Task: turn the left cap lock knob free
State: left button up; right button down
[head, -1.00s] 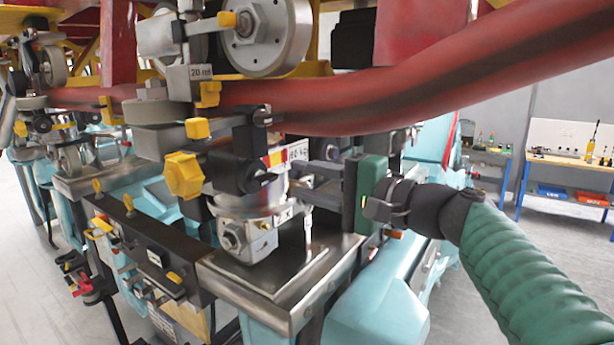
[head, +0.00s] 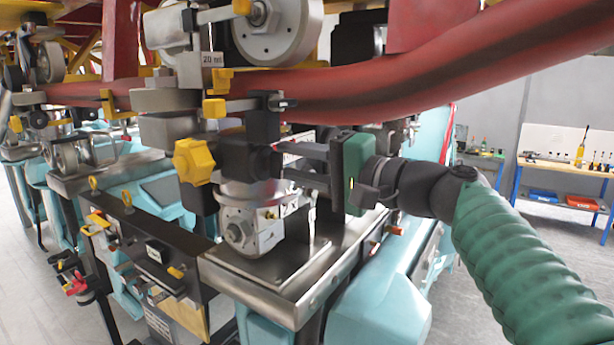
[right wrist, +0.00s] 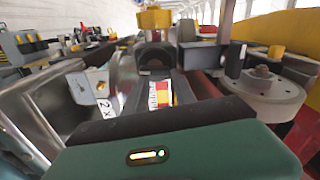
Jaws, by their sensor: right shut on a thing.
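The yellow lobed knob (head: 192,160) sits at the left face of a black block (head: 236,160) above a round metal housing (head: 243,200). My right gripper (head: 276,166) comes in from the right, its dark fingers running left to the block. It is shut on what looks like the black block, behind the knob; the fingertips are partly hidden. In the right wrist view, the black block (right wrist: 155,62) is ahead of my green gripper body, with a yellow knob (right wrist: 155,18) beyond it. My left gripper is not in view.
A thick red tube (head: 400,90) crosses just above my right gripper. A metal plate (head: 270,275) lies below the housing. Metal wheels (head: 275,35) and small yellow parts (head: 214,107) crowd the area above. The floor at the right is clear before a workbench (head: 560,165).

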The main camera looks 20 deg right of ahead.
jog(key=n+b, duration=0.2)
jog(key=a+f+n+b, duration=0.1)
jog(key=b, duration=0.1)
jog(key=f+n+b, duration=0.1)
jog(key=n+b, duration=0.1)
jog(key=shift+s+a+n+g+b, duration=0.3)
jog(key=shift+a+r+n+b, duration=0.15)
jog(key=shift+n+b, duration=0.5)
jog(key=shift+n, duration=0.25)
jog(key=shift+d+r+n+b, duration=0.2)
jog(key=shift+n+b, duration=0.35)
jog(key=shift+n, duration=0.35)
jog(key=n, duration=0.1)
jog(key=n+b, duration=0.1)
jog(key=shift+r+n, duration=0.2)
jog(key=shift+n, duration=0.1)
jog(key=n, duration=0.1)
jog(key=n+b, duration=0.1)
jog(key=n, duration=0.2)
jog(key=shift+w+r+n, duration=0.1)
jog(key=shift+r+n, duration=0.15)
jog(key=shift+n, duration=0.15)
jog(key=c, duration=1.7)
grip_release()
jog(key=shift+o, duration=1.1)
jog(key=shift+w+f, duration=0.15)
jog(key=shift+w, duration=0.15)
